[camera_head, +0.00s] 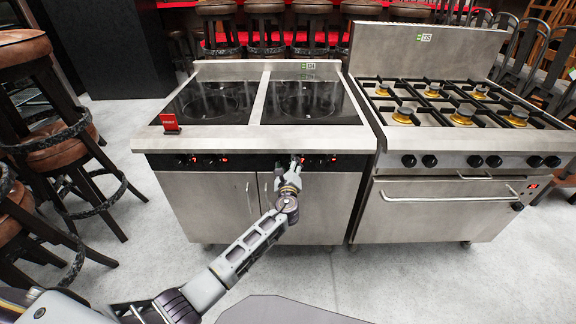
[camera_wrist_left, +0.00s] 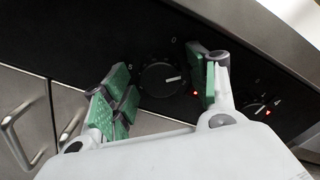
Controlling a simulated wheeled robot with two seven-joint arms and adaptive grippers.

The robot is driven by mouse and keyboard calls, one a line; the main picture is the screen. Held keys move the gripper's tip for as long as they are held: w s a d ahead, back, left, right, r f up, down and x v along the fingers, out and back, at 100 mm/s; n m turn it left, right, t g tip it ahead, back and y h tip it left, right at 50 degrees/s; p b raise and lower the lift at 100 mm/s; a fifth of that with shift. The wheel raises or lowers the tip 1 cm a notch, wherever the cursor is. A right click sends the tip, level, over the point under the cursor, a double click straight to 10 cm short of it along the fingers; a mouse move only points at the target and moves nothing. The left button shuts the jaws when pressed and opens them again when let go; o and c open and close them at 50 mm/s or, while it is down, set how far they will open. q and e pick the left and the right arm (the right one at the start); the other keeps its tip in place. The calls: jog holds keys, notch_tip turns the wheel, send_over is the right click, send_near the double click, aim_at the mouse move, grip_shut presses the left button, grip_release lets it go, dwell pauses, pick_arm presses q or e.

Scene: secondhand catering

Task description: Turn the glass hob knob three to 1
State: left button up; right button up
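The glass-top hob (camera_head: 258,140) is a steel cabinet with two dark glass cooking surfaces and a black knob panel along its front. My left gripper (camera_head: 293,165) is at the right half of this panel and hides part of it. In the left wrist view a round black knob (camera_wrist_left: 161,79) with a white pointer line sits between the green-padded fingers of my left gripper (camera_wrist_left: 163,72). The fingers are open, one on each side, with visible gaps to the knob. A second knob (camera_wrist_left: 256,109) is to the right. Which knob is number three cannot be read.
A gas range (camera_head: 460,130) with several burners stands close on the right. A red sign (camera_head: 170,122) stands on the hob's left front corner. Bar stools (camera_head: 60,140) stand at left. The floor in front is clear. Door handles (camera_wrist_left: 22,130) are below the panel.

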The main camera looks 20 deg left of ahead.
pick_arm(q)
jog(key=v, duration=1.2)
dwell(0.7)
jog(key=shift+r, duration=0.1)
dwell(0.5)
